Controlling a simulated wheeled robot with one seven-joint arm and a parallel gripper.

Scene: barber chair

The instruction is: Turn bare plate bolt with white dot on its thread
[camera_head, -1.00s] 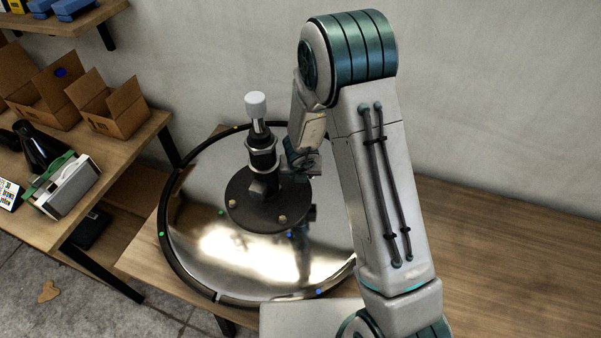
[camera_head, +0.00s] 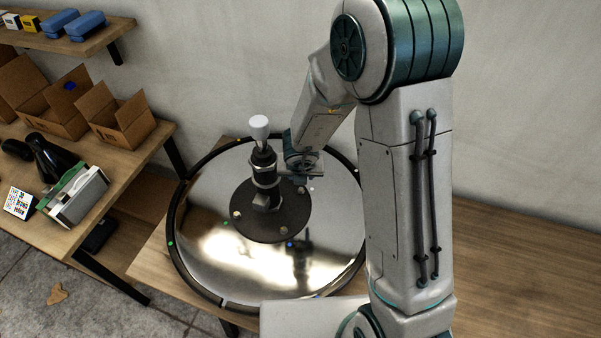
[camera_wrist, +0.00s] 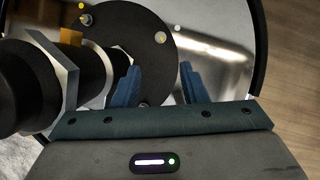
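The dark round plate (camera_head: 290,226) sits on a shiny disc around an upright post (camera_head: 264,170). In the wrist view the plate (camera_wrist: 140,20) carries a pale bolt (camera_wrist: 160,38), with a white dot (camera_wrist: 177,28) just beyond it toward the plate edge. A silver bolt (camera_wrist: 86,19) sits farther left with a yellow dot above it. My gripper (camera_wrist: 157,80) has two blue fingers set apart, with nothing visible between them. The pale bolt appears beyond the gap, not between the fingertips. In the head view my gripper (camera_head: 304,168) is just right of the post, its fingers unclear.
The post with its dark collar (camera_wrist: 75,80) fills the left of the wrist view, close to my left finger. The shiny disc has a raised black rim (camera_head: 176,262). A side table at left holds boxes (camera_head: 122,122). The wooden tabletop (camera_head: 520,260) at right is clear.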

